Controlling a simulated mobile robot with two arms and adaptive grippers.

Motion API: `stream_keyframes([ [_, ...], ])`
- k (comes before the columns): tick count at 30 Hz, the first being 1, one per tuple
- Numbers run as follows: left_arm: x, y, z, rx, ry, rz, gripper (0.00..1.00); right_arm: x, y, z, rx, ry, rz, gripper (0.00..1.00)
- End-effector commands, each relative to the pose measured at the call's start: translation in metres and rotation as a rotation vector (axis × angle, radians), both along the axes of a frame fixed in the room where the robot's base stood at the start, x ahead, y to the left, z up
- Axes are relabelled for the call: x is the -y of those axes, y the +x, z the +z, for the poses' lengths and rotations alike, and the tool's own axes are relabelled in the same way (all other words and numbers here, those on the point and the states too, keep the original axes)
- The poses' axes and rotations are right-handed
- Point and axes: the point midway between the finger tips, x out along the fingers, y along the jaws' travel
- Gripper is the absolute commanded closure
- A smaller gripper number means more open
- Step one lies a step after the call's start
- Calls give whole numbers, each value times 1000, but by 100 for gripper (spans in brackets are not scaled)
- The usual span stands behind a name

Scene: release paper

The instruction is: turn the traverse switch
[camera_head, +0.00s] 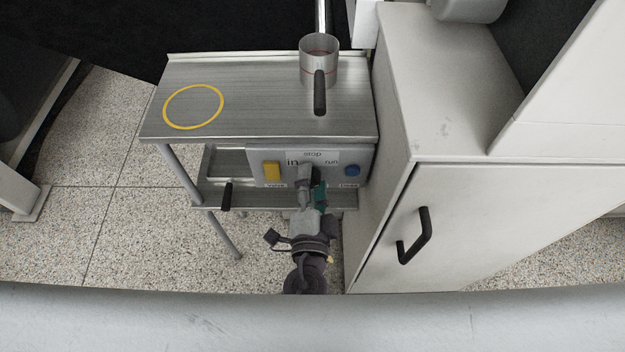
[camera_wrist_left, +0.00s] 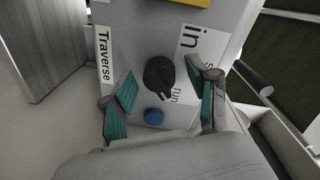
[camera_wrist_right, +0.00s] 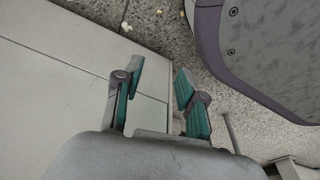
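The black rotary switch knob (camera_wrist_left: 158,76) sits on the grey control panel (camera_head: 256,161), among labels reading "in" and "run", with a "Traverse" label (camera_wrist_left: 104,58) to one side in the left wrist view. In the head view the knob (camera_head: 317,174) is partly covered by my left gripper (camera_head: 312,190). That gripper is open, its teal-padded fingers (camera_wrist_left: 161,72) on either side of the knob with gaps to both. I cannot tell how deep they reach.
A yellow button (camera_head: 272,171) and a blue button (camera_head: 352,170) flank the knob. A white cabinet (camera_head: 500,215) stands close on the right.

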Motion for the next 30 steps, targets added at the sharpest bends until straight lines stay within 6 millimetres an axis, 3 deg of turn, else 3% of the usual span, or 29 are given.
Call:
stream_keyframes([
  [10, 0, -9, -1, -3, 0, -1, 41, -1, -2, 0, -3, 2, -2, 60],
  [24, -3, -100, 3, -4, 0, -2, 41, 0, -1, 0, -1, 1, -1, 60],
  [30, -4, -118, 4, -1, -1, 0, 41, 0, -1, 0, -1, 0, -1, 60],
])
